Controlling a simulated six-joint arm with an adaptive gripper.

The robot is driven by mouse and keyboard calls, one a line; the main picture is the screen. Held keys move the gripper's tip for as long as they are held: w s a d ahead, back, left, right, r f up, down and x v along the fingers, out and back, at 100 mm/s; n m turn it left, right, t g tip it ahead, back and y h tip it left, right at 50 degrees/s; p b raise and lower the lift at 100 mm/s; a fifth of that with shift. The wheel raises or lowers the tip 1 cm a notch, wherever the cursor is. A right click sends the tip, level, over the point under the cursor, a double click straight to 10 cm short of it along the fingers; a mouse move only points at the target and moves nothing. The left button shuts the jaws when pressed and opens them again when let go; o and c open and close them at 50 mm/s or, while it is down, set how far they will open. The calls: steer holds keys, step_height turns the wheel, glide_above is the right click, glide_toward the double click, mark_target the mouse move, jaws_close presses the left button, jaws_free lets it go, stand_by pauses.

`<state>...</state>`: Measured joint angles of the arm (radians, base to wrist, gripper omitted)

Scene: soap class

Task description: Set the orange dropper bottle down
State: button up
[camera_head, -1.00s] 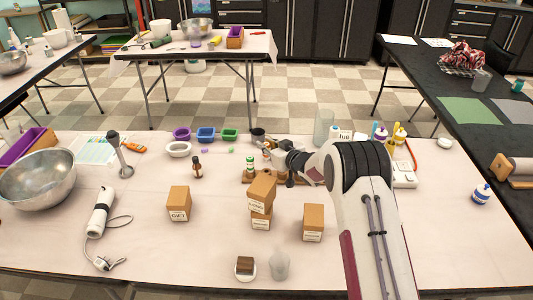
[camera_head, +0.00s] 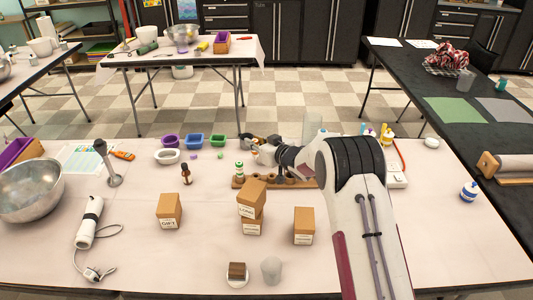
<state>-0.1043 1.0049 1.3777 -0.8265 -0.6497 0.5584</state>
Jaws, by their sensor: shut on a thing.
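My gripper (camera_head: 248,142) is above the far part of the white table, behind the wooden rack (camera_head: 268,183). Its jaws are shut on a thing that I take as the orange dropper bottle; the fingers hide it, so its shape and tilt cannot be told. A small bottle with green and red bands (camera_head: 239,170) stands at the left end of the rack. Several rack holes to its right look empty. A separate amber dropper bottle (camera_head: 186,175) with a dark cap stands on the table, left of the rack.
Purple, blue and green moulds (camera_head: 194,141) and a white dish (camera_head: 167,157) lie left of the gripper. Stacked cardboard boxes (camera_head: 251,200) stand in front of the rack. A tall clear vessel (camera_head: 312,128) stands behind the arm. Bare table lies around the amber bottle.

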steer(key=shift+s+d+f, duration=0.1)
steer(key=shift+s+d, duration=0.05)
steer(key=shift+d, duration=0.35)
steer(key=s+d+f, duration=0.2)
steer(key=s+d, duration=0.5)
steer(key=d, duration=0.2)
steer(key=s+d+f, duration=0.2)
steer(key=s+d, duration=0.5)
steer(key=d, duration=0.2)
steer(key=s+d+r, duration=0.1)
steer(key=s+d, duration=0.2)
steer(key=s, duration=0.8)
steer(key=s+d+r, duration=0.2)
steer(key=s+d, duration=0.1)
steer(key=s, duration=0.7)
steer(key=shift+s+d+r, duration=0.15)
steer(key=shift+s+d, duration=0.1)
steer(key=shift+s, duration=0.15)
steer(key=shift+f, duration=2.9)
